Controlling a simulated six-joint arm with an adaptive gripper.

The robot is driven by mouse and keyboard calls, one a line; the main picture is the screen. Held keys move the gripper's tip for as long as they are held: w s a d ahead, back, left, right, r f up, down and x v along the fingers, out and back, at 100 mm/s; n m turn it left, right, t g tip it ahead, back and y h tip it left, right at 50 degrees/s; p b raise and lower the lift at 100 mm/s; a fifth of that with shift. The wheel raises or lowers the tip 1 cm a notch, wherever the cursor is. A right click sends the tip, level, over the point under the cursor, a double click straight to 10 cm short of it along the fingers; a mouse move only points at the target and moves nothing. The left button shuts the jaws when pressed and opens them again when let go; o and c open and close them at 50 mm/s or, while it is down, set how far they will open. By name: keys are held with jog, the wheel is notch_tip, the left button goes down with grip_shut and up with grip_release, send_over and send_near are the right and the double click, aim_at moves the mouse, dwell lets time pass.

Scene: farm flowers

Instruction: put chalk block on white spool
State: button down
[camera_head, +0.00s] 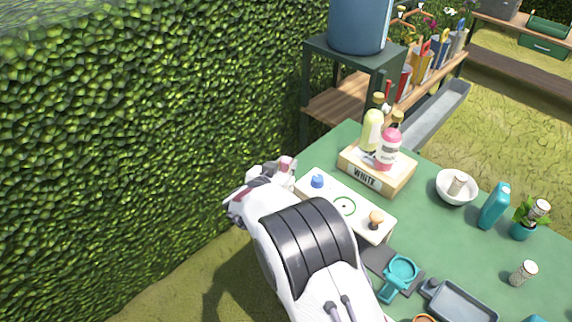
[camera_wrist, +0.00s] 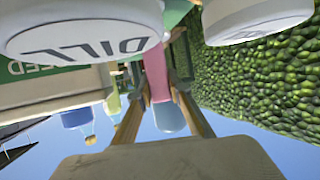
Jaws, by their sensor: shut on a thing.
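My gripper (camera_head: 262,185) is beside the hedge, off the left edge of the green table. In the wrist view, its two tan fingers (camera_wrist: 160,112) are shut on a pink piece with a pale blue rounded end (camera_wrist: 157,80). A pink part (camera_head: 286,164) also shows at the gripper in the head view. I cannot tell whether this piece is the chalk block. I cannot pick out the white spool with certainty. A pale cylinder (camera_head: 458,184) stands in a white bowl (camera_head: 456,199). Large white round ends, one marked DILL (camera_wrist: 85,38), show close up in the wrist view.
A white board (camera_head: 330,203) with a blue knob and a wooden knob lies nearest my gripper. Behind it, a wooden crate (camera_head: 362,179) marked WHITE holds bottles. A teal bottle (camera_head: 494,207), a teal holder (camera_head: 400,271) and a grey tray (camera_head: 462,303) stand farther right.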

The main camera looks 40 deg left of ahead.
jog(key=c, duration=1.9)
grip_release()
jog(key=shift+f, duration=0.1)
jog(key=shift+r, duration=0.2)
jog(key=shift+v, duration=5.95)
jog(key=shift+d, duration=0.1)
